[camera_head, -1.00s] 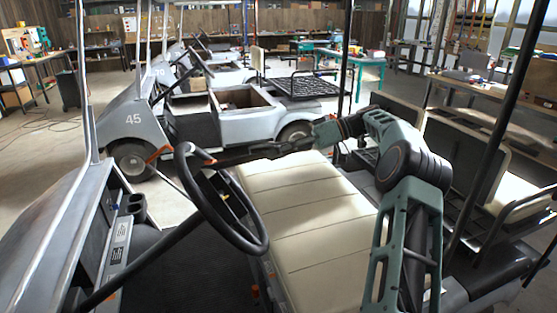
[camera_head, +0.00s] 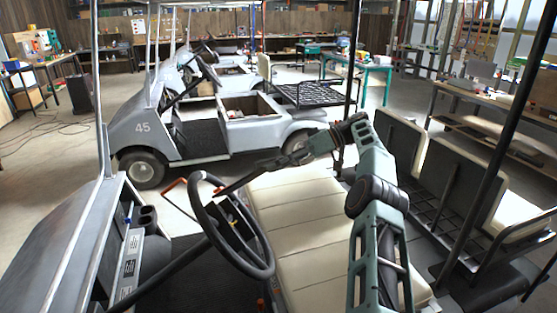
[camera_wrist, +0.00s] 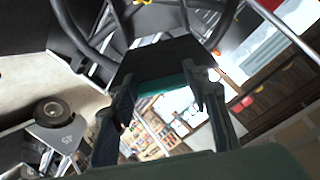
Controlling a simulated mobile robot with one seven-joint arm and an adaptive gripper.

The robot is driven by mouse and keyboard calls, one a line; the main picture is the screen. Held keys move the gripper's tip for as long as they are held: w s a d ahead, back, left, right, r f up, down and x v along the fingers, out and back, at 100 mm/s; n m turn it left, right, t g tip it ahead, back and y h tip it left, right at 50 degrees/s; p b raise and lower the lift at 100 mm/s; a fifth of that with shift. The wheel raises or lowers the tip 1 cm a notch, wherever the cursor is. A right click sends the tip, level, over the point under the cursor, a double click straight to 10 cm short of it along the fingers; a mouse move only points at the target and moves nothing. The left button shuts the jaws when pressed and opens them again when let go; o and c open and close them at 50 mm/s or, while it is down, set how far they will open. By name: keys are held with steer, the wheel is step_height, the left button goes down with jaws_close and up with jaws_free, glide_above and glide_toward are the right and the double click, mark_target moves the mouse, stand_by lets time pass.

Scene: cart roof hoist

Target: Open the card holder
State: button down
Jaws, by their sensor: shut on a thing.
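A dark flat panel (camera_wrist: 165,58), which looks like the card holder's cover, lies between my fingertips in the wrist view. My gripper (camera_wrist: 163,78) is shut on it, with a finger on each side. In the head view, my gripper (camera_head: 228,190) reaches in from the right, low over the seat, to the steering wheel's upper rim. The steering wheel (camera_head: 264,266) is black, and a dark panel (camera_head: 236,222) shows behind its rim. The card holder's hinge and inside are hidden, so I cannot tell how far it is open.
The cream bench seat (camera_head: 300,235) lies below my arm. A grey dashboard (camera_head: 90,245) is at the left, and a black roof post (camera_head: 490,150) stands at the right. Another cart marked 45 (camera_head: 215,130) stands behind.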

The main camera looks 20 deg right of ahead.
steer(key=shift+p, duration=0.45)
steer(key=c, duration=1.1)
jaws_free()
